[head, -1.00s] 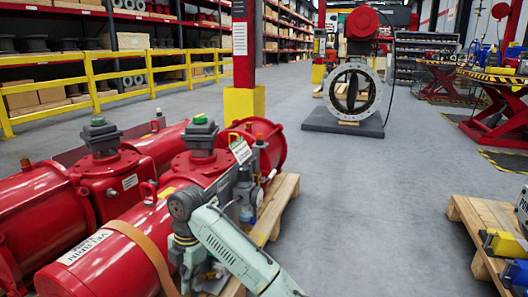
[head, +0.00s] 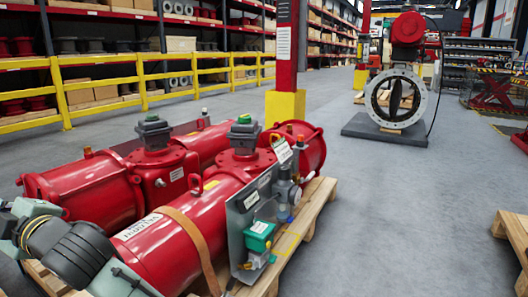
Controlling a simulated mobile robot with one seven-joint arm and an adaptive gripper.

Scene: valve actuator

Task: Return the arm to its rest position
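Parts of my arm (head: 75,250), pale green links with a dark grey joint, show at the lower left, in front of the red valve actuators. My gripper is not in view. The near red actuator (head: 225,207) lies on a wooden pallet (head: 318,205), with a tan strap round it. A grey panel on its side carries a green-topped box (head: 260,237) and fittings. A second red actuator (head: 100,187) lies behind it, partly hidden by the near one. My arm links overlap the near actuator's left end in the picture; whether they touch cannot be told.
A large round valve (head: 395,98) with a red top stands on a dark base at the back right. A yellow railing (head: 150,85) fronts shelves at the left. A wooden pallet (head: 512,230) is at the right edge. Grey floor (head: 400,220) between the pallets is clear.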

